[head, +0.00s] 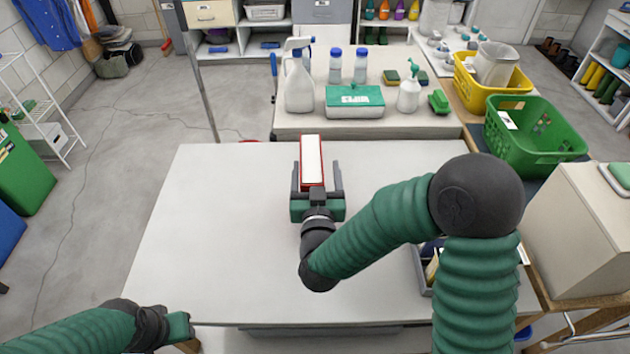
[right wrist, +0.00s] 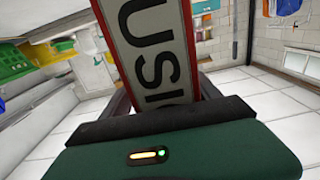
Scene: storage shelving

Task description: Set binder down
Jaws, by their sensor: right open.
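The binder (head: 312,158) is red with a white face and is at the back middle of the white table (head: 220,220). It appears to stand on the tabletop, though its base is hidden by my gripper. My right gripper (head: 317,180) is open, with its fingers on either side of the binder. In the right wrist view the binder (right wrist: 150,45) rises from between the fingers, showing a white label with large black letters and a red edge. My left gripper (head: 180,326) is at the table's front left corner, and its jaw opening is not clear.
A yellow basket (head: 490,85) and green basket (head: 530,145) stand at the right. The table's left half is clear.

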